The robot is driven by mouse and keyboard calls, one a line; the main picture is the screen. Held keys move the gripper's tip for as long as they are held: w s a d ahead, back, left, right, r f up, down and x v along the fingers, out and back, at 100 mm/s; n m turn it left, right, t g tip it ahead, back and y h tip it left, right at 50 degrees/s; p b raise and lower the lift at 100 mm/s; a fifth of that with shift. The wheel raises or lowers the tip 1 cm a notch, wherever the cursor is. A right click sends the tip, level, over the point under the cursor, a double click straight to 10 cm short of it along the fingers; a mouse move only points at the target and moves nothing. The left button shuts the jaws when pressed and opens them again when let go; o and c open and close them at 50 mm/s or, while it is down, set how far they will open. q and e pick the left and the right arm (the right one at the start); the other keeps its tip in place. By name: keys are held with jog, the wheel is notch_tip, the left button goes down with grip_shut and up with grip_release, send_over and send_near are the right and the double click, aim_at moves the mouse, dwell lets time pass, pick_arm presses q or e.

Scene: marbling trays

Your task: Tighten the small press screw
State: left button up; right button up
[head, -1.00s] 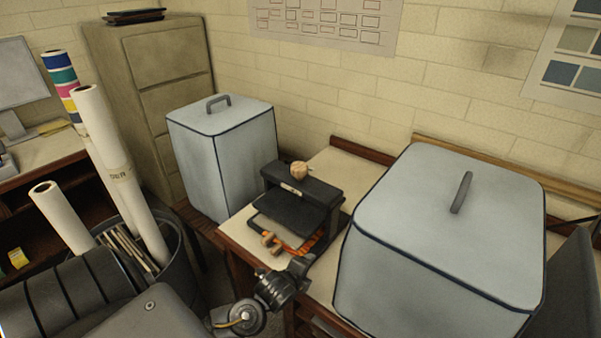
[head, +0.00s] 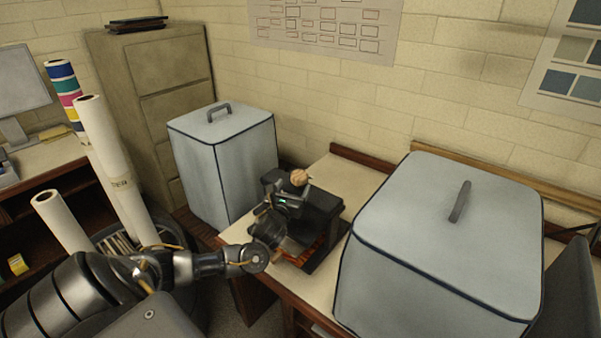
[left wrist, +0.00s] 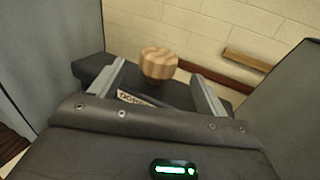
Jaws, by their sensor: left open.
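The small press (head: 322,211) is a black frame on the cream bench, between two grey-blue covered boxes. Its screw has a round wooden knob (head: 299,177) on top; the knob also shows in the left wrist view (left wrist: 158,64). My left gripper (head: 297,190) is at the top of the press, close to the knob. In the left wrist view its two fingers (left wrist: 158,88) are apart, with the knob beyond and between them; I cannot tell whether they touch it. My left arm hides the front of the press. My right gripper is not in view.
A large grey-blue covered box (head: 440,240) stands close on the right of the press, another (head: 222,165) on its left. A bin (head: 115,240) with paper rolls (head: 108,150) is at left. Some bench top (head: 345,175) behind the press is bare.

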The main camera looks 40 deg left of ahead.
aim_at(301, 171)
pick_arm(q)
jog(key=p+x, duration=0.1)
jog(key=x, duration=0.8)
jog(key=shift+w+p, duration=0.2)
jog(key=shift+p, duration=0.1)
jog(key=c, duration=1)
jog(key=shift+f+h, duration=0.1)
jog(key=shift+h, duration=0.2)
